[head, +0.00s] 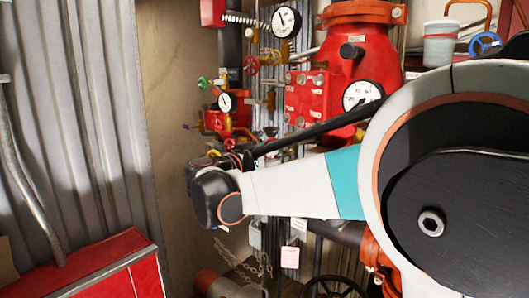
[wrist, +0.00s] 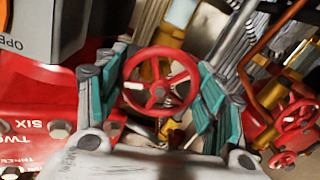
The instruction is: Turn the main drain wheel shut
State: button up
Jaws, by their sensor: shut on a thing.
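A red spoked handwheel (wrist: 160,52) sits between the two teal-padded fingers of my gripper (wrist: 163,78) in the wrist view. The fingers are closed against the wheel's rim on its left and right sides. A brass-coloured stem or valve body shows behind the spokes. I see no label on this wheel, so I cannot tell from the picture whether it is the main drain wheel. In the head view my white arm crosses in front of the pipework, and the gripper and the held wheel cannot be made out.
Lettered red metal (wrist: 40,115) is close at the left of the wrist view. More red wheels (wrist: 298,118) are at the right. In the head view, gauges (head: 286,22), a blue wheel (head: 485,44) and a large dark wheel (head: 335,287) surround the arm. A red cabinet (head: 90,262) stands lower left.

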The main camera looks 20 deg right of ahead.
jog(key=shift+f, duration=0.1)
jog(key=o, duration=1.1)
jog(key=shift+c, duration=0.2)
